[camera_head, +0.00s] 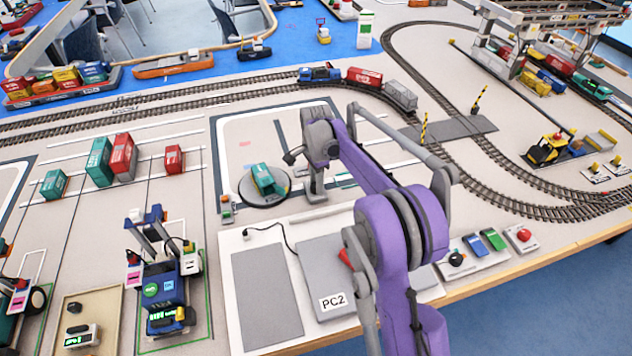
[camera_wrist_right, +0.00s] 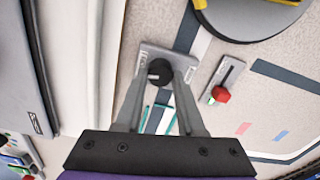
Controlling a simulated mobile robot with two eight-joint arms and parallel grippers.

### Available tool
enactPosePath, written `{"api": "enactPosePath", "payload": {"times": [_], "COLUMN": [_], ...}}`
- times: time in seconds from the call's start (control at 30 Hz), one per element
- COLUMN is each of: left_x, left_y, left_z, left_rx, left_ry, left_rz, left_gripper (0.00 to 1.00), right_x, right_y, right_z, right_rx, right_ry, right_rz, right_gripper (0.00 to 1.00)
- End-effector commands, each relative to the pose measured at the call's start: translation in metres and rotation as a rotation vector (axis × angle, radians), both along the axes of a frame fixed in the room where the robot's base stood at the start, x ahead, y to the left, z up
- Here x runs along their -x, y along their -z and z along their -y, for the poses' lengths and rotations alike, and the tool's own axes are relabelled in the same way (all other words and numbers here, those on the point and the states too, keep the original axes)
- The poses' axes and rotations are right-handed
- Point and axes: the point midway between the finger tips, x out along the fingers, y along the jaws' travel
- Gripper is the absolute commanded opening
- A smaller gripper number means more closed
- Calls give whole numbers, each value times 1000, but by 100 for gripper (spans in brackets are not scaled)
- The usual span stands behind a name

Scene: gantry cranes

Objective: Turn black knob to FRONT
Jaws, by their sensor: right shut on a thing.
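The black knob (camera_wrist_right: 160,70) sits on a small grey plate (camera_wrist_right: 183,57) in the right wrist view. My right gripper (camera_wrist_right: 161,80) has its two fingers on either side of the knob and is shut on it. The small lettering on the plate is too blurred to read. In the head view my right gripper (camera_head: 314,190) points down at the table beside the round turntable. It hides the knob there. My left gripper is not in view.
A turntable (camera_head: 283,198) carrying a green vehicle (camera_head: 264,178) lies left of my right gripper. A slider with a red handle (camera_wrist_right: 221,95) is close by. A panel with another black knob (camera_head: 456,258) stands at right. Rail track with a train (camera_head: 364,77) runs behind.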

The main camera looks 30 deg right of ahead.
Motion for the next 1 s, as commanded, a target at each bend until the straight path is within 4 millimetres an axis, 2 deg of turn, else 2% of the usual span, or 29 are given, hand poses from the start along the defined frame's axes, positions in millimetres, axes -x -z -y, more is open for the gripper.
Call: {"api": "enactPosePath", "payload": {"times": [0.4, 0.93, 0.97, 1.0], "left_x": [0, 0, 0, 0], "left_y": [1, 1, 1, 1], "left_z": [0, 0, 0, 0], "left_rx": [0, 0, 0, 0], "left_ry": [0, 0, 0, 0], "left_rz": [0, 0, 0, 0], "left_gripper": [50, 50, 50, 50], "right_x": [1, 1, 1, 1], "right_y": [1, 1, 1, 1], "right_z": [-1, -1, -1, -1], "right_rx": [-2, -2, -2, -2], "right_ry": [183, 207, 207, 207], "right_rz": [-3, -2, -2, -2], "right_gripper": [0, 0, 40, 47]}}
